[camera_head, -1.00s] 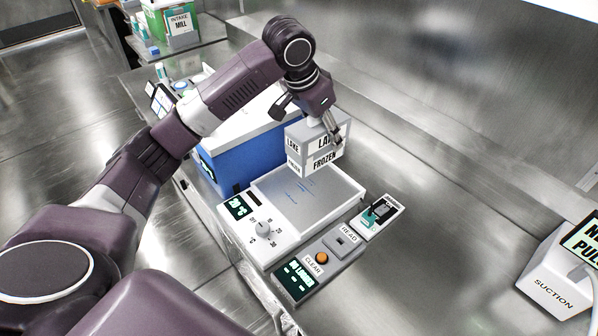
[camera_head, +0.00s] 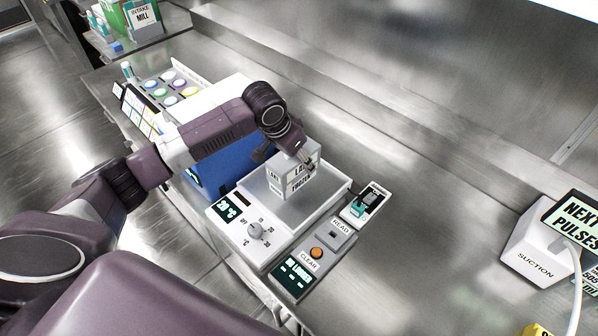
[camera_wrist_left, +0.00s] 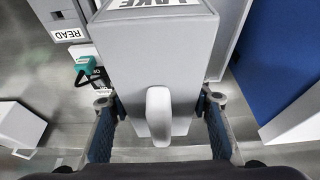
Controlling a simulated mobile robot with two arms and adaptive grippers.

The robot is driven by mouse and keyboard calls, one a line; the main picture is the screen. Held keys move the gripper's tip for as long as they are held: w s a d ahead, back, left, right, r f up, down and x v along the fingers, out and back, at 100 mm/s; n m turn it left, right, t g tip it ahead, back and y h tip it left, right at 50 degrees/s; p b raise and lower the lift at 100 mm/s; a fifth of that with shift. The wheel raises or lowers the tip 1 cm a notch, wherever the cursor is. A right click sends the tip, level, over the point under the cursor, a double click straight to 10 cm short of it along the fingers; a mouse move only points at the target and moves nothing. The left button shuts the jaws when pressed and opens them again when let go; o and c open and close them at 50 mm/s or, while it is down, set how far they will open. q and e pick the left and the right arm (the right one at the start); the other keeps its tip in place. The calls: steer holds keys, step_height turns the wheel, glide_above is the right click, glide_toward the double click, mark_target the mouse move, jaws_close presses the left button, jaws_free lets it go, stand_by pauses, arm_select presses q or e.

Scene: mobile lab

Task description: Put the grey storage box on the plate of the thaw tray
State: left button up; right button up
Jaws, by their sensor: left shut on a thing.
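The grey storage box (camera_head: 298,180), labelled "LAKE" and "FROZEN", is over the far part of the plate (camera_head: 312,208) of the thaw tray (camera_head: 250,247). I cannot tell whether its underside touches the plate. My left gripper (camera_head: 304,156) is shut on the box from above. In the left wrist view the box (camera_wrist_left: 158,60) is between the two fingers of my left gripper (camera_wrist_left: 160,112), with a pale rounded handle between them. The thaw tray has a dial and a small display on its near left side. My right gripper is not in view.
A blue box with a white lid (camera_head: 232,165) stands just behind the tray. A reader with a "CLEAR" button (camera_head: 316,253) and a green-handled device (camera_head: 362,206) lie along the tray's right side. A suction unit (camera_head: 535,245) stands at the right. The bench between is clear.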

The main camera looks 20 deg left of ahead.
mark_target(300, 176)
arm_select(q)
step_height(300, 176, down, 3)
steer(key=shift+r, duration=0.2)
step_height(300, 176, down, 3)
steer(key=shift+f+p, duration=0.2)
steer(key=shift+p, duration=0.3)
steer(key=shift+w+f, duration=0.1)
steer(key=shift+f, duration=0.1)
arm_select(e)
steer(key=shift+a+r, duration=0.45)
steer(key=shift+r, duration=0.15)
arm_select(q)
steer(key=shift+f, duration=0.15)
steer(key=o, duration=1.4)
steer(key=shift+o, duration=0.2)
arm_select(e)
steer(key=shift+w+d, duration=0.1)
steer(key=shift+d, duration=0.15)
